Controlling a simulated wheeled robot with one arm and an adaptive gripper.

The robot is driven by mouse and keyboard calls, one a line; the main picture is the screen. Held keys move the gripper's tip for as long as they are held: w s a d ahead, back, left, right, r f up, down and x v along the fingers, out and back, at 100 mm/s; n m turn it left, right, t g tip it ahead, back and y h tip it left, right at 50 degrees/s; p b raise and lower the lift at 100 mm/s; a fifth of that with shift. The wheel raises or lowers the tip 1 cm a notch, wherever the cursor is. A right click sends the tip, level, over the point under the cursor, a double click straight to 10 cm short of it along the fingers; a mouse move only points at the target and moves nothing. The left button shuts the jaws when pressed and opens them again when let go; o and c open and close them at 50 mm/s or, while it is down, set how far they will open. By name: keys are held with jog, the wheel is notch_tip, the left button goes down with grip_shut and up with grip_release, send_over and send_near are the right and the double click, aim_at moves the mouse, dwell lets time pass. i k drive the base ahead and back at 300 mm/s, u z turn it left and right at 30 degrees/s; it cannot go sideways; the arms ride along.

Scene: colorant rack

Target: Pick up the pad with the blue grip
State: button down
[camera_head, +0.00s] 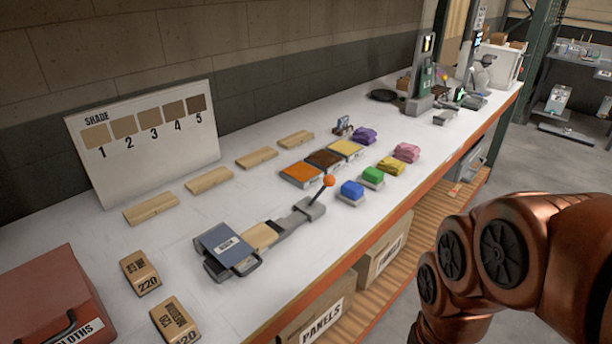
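The pad with the blue grip (352,188) sits on the white bench near its front edge, at the centre of the view. Its blue top rests on a pale base. A pad with a green grip (373,175) stands just behind it to the right, followed by a yellow one (390,166) and a pink one (406,152). A purple one (364,136) lies farther back. My copper-coloured arm is at the lower right, off the bench's front side. My gripper is outside the picture.
A grey lever device with an orange knob (329,181) stands left of the blue pad. Orange, brown and yellow trays (302,174) lie behind it. Wood strips, sanding blocks (140,274), a red box (50,300) and a shade board (150,140) occupy the left. Boxes (383,255) sit below.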

aim_at(351, 193)
jog(key=u, duration=2.45)
jog(key=k, duration=1)
jog(key=z, duration=0.95)
jog(key=i, duration=1)
